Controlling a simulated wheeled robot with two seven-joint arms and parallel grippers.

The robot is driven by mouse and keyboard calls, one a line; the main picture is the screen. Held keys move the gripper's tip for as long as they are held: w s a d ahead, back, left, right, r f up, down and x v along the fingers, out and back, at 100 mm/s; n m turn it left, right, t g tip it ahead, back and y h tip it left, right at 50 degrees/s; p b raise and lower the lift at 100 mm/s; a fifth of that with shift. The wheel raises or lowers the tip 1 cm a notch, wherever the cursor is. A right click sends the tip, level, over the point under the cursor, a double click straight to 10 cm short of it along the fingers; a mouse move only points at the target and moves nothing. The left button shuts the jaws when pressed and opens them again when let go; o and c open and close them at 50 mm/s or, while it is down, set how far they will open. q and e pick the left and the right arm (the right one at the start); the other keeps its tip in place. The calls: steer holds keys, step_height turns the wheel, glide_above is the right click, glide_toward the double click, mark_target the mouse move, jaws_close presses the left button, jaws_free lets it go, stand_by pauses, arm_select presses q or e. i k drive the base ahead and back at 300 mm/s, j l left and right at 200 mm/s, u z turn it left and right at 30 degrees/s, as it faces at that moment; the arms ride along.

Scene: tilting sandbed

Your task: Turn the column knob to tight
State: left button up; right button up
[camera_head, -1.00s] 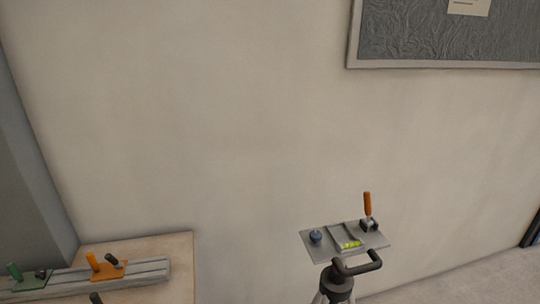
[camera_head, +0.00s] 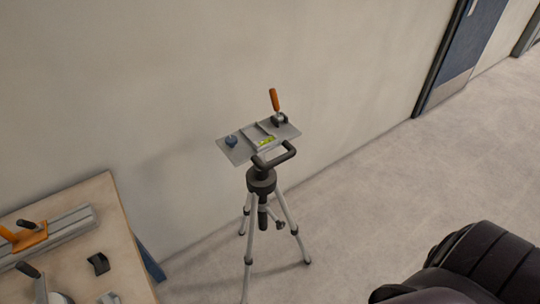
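A tripod (camera_head: 262,180) with silver legs and a dark head stands on the floor near the wall. A small dark knob (camera_head: 280,224) sticks out to the right of its centre column, below the head; its setting cannot be read. The tripod carries a grey plate (camera_head: 237,153) with a blue knob (camera_head: 231,141), a yellow-green level vial (camera_head: 266,141) and an orange-handled lever (camera_head: 274,100). A black bar handle (camera_head: 278,160) is at the plate's front edge. Neither of my grippers is in view.
A wooden table (camera_head: 85,205) at the lower left holds a metal rail (camera_head: 70,224) with an orange clamp (camera_head: 30,238) and small dark parts. A dark rounded shape (camera_head: 470,270) fills the lower right. Open floor (camera_head: 390,190) lies right of the tripod.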

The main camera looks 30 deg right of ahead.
mark_target(280, 224)
steer(key=k+z, duration=0.1)
steer(key=z, duration=0.3)
steer(key=k+z, duration=0.15)
steer(key=z, duration=0.3)
